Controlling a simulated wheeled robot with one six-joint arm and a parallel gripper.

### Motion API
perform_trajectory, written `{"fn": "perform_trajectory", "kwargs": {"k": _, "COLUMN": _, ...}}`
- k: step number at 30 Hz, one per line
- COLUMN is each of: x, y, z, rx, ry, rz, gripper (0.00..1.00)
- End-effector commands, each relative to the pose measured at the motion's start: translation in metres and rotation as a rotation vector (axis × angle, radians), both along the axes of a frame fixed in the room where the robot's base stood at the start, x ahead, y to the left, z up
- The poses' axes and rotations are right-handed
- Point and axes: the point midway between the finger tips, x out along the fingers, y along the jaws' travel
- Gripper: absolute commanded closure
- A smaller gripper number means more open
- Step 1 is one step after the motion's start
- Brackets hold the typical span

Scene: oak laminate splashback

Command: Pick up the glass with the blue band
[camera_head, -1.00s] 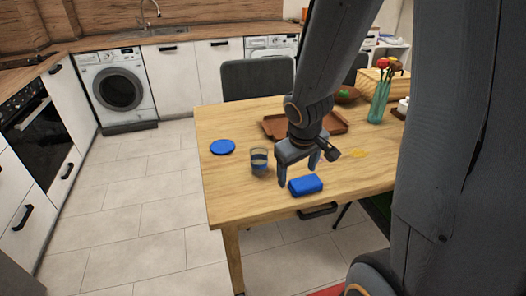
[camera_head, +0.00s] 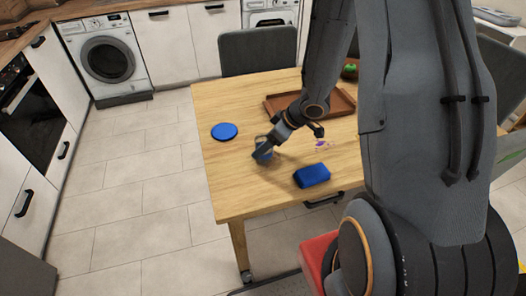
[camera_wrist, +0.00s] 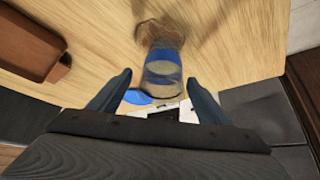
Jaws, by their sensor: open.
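The clear glass with the blue band (camera_head: 264,155) stands on the wooden table, partly covered by my gripper in the head view. In the wrist view the glass (camera_wrist: 162,66) is centred ahead of my gripper (camera_wrist: 160,78), with one finger to each side and visible gaps. My gripper (camera_head: 268,149) is open and tilted down to the left at the glass. I cannot tell from the frames how deep the glass lies between the fingers.
A flat blue disc (camera_head: 224,131) lies left of the glass. A blue block (camera_head: 311,175) lies to its right, nearer the front edge. A brown tray (camera_head: 345,103) lies behind. A grey chair (camera_head: 258,52) stands at the far edge. The table's left front corner is clear.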

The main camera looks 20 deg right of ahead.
Motion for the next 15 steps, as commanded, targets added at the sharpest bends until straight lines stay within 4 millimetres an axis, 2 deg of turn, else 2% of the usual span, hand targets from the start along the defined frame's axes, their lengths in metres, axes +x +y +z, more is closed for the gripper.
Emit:
{"fn": "perform_trajectory", "kwargs": {"k": 9, "x": 0.01, "y": 0.015, "z": -0.031, "rx": 0.0, "ry": 0.002, "rz": 0.002, "gripper": 0.29}}
{"fn": "perform_trajectory", "kwargs": {"k": 15, "x": 0.017, "y": 0.022, "z": -0.044, "rx": -0.001, "ry": -0.001, "rz": 0.003, "gripper": 0.29}}
